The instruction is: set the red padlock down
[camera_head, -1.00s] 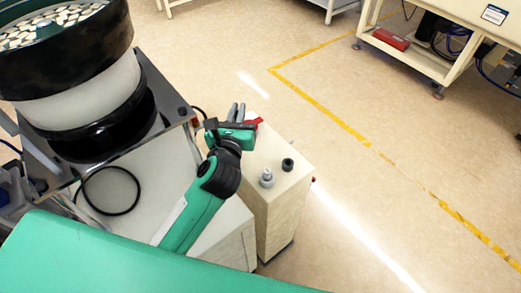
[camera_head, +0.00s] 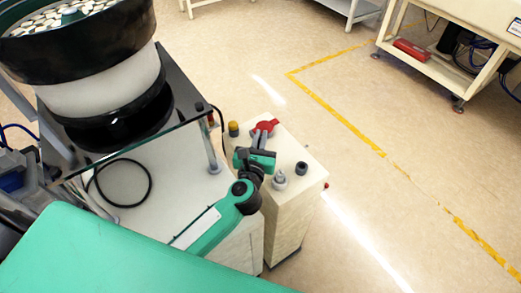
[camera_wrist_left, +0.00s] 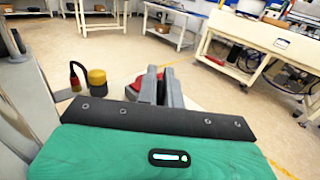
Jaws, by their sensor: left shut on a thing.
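My left gripper (camera_head: 266,139) is over the top of a narrow pale cabinet (camera_head: 290,204). Its fingers are shut, with only a narrow gap between them. The red padlock (camera_head: 266,126) shows as a red patch at the fingertips, over the back of the cabinet top. In the left wrist view the fingers (camera_wrist_left: 161,87) cover much of the red padlock (camera_wrist_left: 141,82). How it sits between the fingers, and whether it touches the cabinet top, I cannot tell. My right gripper is not in view.
A yellow-topped knob (camera_head: 233,128), a grey knob (camera_head: 279,181) and a black knob (camera_head: 302,168) stand on the cabinet top around the gripper. A bowl feeder (camera_head: 95,75) stands at the left. Open floor (camera_head: 400,195) lies to the right.

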